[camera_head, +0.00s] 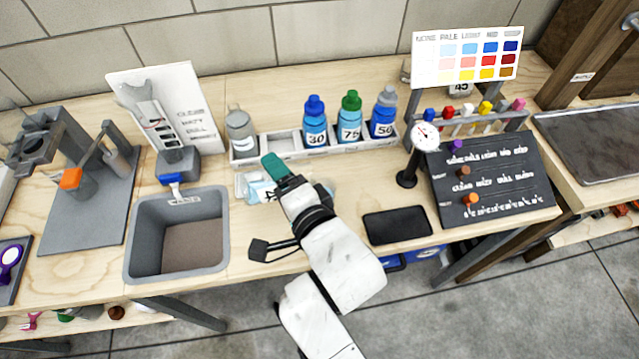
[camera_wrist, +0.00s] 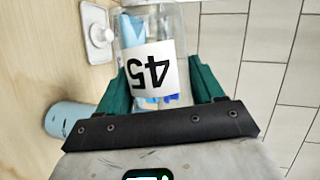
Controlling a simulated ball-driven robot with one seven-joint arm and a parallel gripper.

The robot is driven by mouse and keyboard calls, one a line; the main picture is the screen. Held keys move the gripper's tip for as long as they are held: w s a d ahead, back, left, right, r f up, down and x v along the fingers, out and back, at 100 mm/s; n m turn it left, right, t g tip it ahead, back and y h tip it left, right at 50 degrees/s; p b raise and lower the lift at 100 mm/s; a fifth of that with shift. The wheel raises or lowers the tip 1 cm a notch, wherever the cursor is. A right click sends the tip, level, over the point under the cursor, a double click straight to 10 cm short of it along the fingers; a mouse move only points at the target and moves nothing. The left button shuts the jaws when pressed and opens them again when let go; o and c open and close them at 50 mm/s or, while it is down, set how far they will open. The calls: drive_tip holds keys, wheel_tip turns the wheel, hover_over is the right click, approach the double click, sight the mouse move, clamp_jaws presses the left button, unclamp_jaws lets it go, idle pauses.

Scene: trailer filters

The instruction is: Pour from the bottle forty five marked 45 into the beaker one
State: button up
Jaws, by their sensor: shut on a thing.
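My gripper (camera_head: 275,170), with green fingers, is shut on the clear bottle marked 45 (camera_head: 259,190), just above the middle of the bench. In the wrist view, my gripper (camera_wrist: 160,85) has its fingers on both sides of the bottle (camera_wrist: 152,68); its white 45 label reads upside down there. Light blue shows in or through the clear wall. In the head view my gripper and arm hide part of the bottle, and its mouth is not clear. The bottle looks tipped, but I cannot tell its exact tilt. I cannot make out which vessel is beaker one.
A sink (camera_head: 135,240) lies left. A dial gauge (camera_head: 425,136), dark pad (camera_head: 398,225) and sign board (camera_head: 487,180) stand right.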

drive_tip(key=shift+w+d+r+m+y, duration=0.1)
drive_tip(key=shift+d+r+m+y, duration=0.1)
drive_tip(key=shift+r+m+y, duration=0.7)
idle(3.1)
